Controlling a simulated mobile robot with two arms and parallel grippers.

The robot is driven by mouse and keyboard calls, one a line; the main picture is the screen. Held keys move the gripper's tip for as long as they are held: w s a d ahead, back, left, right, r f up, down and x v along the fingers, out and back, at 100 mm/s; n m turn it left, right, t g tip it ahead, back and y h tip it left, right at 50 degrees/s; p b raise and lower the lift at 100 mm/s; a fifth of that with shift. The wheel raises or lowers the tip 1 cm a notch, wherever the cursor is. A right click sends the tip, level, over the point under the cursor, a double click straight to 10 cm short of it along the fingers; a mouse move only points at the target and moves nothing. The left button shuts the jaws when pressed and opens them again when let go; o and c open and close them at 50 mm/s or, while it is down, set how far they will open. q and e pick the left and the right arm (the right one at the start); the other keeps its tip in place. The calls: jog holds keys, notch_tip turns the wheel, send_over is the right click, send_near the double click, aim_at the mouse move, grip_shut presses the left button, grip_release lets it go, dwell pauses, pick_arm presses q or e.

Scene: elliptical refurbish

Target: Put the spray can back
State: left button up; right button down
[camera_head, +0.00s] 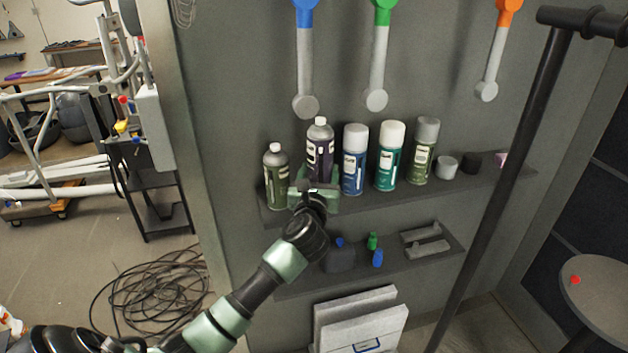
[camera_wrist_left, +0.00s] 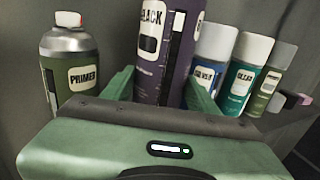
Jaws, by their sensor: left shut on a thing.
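In the left wrist view the purple can (camera_wrist_left: 160,55) reads "BLACK" and stands between the two green fingers of the gripper (camera_wrist_left: 160,90). The can looks upright, between the green primer can and the blue can. Its lower part is hidden by the gripper, so I cannot tell whether it touches the shelf. My right gripper is not in view.
The green primer can (camera_head: 276,178) is close on the left. The blue can (camera_head: 354,160), teal can (camera_head: 390,157) and olive can (camera_head: 424,152) stand to the right. A lower shelf (camera_head: 370,268) holds small bottles. A black pole (camera_head: 500,175) stands at the right.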

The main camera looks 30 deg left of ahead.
aim_at(314, 170)
pick_arm(q)
jog(key=w+a, duration=0.2)
jog(key=a, duration=0.1)
jog(key=shift+w+r+p, duration=0.2)
jog(key=shift+w+p, duration=0.1)
jog(key=shift+w, duration=0.05)
jog(key=shift+w+a+f, duration=0.1)
jog(key=shift+a+f, duration=0.05)
jog(key=shift+f, duration=0.5)
jog(key=shift+w+a+f, duration=0.1)
jog(key=shift+f, duration=0.5)
notch_tip(314, 170, down, 4)
jog(key=shift+f, duration=0.15)
jog(key=shift+w+a+f, duration=0.1)
jog(key=shift+f, duration=0.1)
jog(key=shift+f, duration=0.15)
jog(key=o, duration=1.3)
jog(key=shift+f, duration=0.1)
jog(key=shift+c, duration=0.2)
